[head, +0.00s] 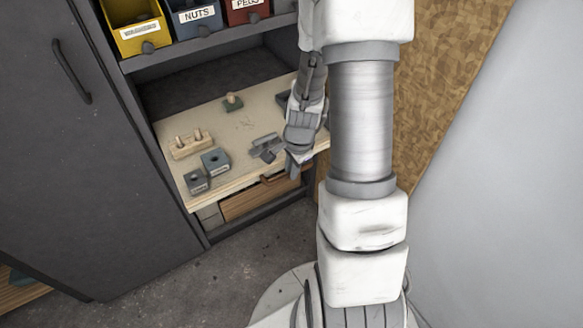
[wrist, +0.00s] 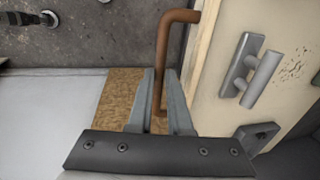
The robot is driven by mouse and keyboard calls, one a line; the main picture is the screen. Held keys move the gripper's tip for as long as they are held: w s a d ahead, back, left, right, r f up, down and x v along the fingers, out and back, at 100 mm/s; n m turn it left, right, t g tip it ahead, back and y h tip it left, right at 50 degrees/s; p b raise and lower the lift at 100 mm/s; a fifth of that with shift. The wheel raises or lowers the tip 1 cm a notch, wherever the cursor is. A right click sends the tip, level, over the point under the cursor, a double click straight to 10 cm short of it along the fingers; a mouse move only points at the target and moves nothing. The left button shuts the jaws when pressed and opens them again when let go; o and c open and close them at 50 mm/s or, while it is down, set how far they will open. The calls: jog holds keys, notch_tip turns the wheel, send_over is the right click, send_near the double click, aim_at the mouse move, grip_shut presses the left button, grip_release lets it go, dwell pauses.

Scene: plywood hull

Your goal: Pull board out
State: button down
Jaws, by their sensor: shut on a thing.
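The board (head: 236,148) is a pale, flat wooden surface in the cabinet bay, with small parts lying on it. In the wrist view, the board (wrist: 236,20) fills the right side, with its edge running beside the handle. A copper-brown bar handle (wrist: 181,16) sticks out at the board's front edge. My gripper (head: 293,168) is at the front right edge of the board. In the wrist view, my gripper (wrist: 161,78) has its two fingers closed around the handle's long bar. Part of the handle is hidden between the fingers.
Bins (head: 196,15) sit above. A dark cabinet door (head: 85,150) stands left.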

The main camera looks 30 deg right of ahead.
jog(key=c, duration=0.8)
grip_release()
jog(key=shift+c, duration=0.2)
jog(key=shift+r, duration=0.1)
jog(key=s+r+p, duration=0.3)
jog(key=r+p, duration=0.2)
jog(key=r, duration=1.2)
jog(key=shift+s, duration=0.15)
jog(key=shift+d, duration=0.1)
jog(key=s+a+r+n+t+p, duration=0.1)
jog(key=s+a+r+n+p, duration=0.1)
jog(key=r+n, duration=0.4)
jog(key=s+a+r+n+t+p, duration=0.1)
jog(key=s+a+r+n+p, duration=0.1)
jog(key=s+a+r+n, duration=0.3)
jog(key=s+a+r+n+t+p, duration=0.1)
jog(key=s+a+r+n+p, duration=0.1)
jog(key=a+r+n, duration=0.4)
notch_tip(320, 180, up, 6)
jog(key=shift+s+f+n, duration=0.1)
jog(key=shift+s+n, duration=0.2)
jog(key=shift+s, duration=0.6)
